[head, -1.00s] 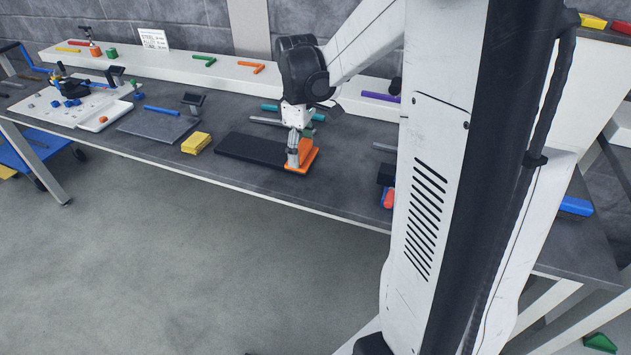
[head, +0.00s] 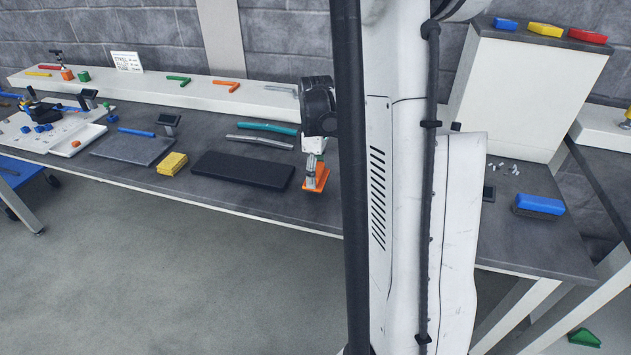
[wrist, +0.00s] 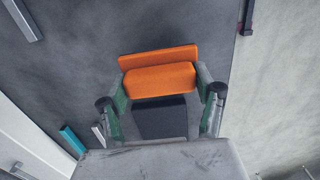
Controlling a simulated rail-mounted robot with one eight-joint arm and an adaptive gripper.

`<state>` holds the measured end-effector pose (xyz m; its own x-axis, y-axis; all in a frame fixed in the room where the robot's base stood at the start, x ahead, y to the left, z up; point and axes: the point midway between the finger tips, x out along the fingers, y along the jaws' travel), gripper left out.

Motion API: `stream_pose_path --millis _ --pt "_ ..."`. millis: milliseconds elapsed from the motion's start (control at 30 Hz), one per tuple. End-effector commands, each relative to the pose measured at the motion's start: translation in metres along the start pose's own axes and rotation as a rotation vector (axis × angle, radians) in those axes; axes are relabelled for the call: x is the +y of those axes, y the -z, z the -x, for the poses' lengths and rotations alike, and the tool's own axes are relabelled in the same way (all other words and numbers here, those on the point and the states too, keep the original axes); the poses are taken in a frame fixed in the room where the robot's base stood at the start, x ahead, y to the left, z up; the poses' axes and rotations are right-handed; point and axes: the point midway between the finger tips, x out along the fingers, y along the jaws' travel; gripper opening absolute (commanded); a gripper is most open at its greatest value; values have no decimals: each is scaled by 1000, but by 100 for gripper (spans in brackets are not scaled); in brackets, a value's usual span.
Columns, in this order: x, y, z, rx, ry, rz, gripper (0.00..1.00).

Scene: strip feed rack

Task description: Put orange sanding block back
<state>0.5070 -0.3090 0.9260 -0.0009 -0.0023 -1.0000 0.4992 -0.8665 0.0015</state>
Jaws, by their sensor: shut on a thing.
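The orange sanding block (head: 316,181) is held between the fingers of my gripper (head: 314,160), just right of the black mat (head: 243,170) in the head view. My gripper points down over the bench, near its front edge. In the wrist view the orange block (wrist: 160,72) lies across between the two fingers (wrist: 160,98). A dark patch, apparently the mat (wrist: 160,117), shows below it, partly hidden. I cannot tell whether the block touches the bench top. My column hides the bench just right of the gripper.
A teal strip (head: 268,128) and a grey strip (head: 258,141) lie behind the mat. A yellow block (head: 172,163) sits to its left. Blue (head: 505,24), yellow (head: 545,29) and red (head: 587,36) blocks stand on the cabinet. A blue block (head: 538,205) is on the right bench.

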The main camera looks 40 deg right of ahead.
Motion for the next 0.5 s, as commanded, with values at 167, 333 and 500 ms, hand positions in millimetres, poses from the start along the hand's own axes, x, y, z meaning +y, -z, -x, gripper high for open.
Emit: stream_pose_path --millis 167,333,500 --pt "0 0 -24 0 0 0 43" --pt "0 0 -36 0 0 0 43" --pt "-1 0 -36 0 0 0 43"
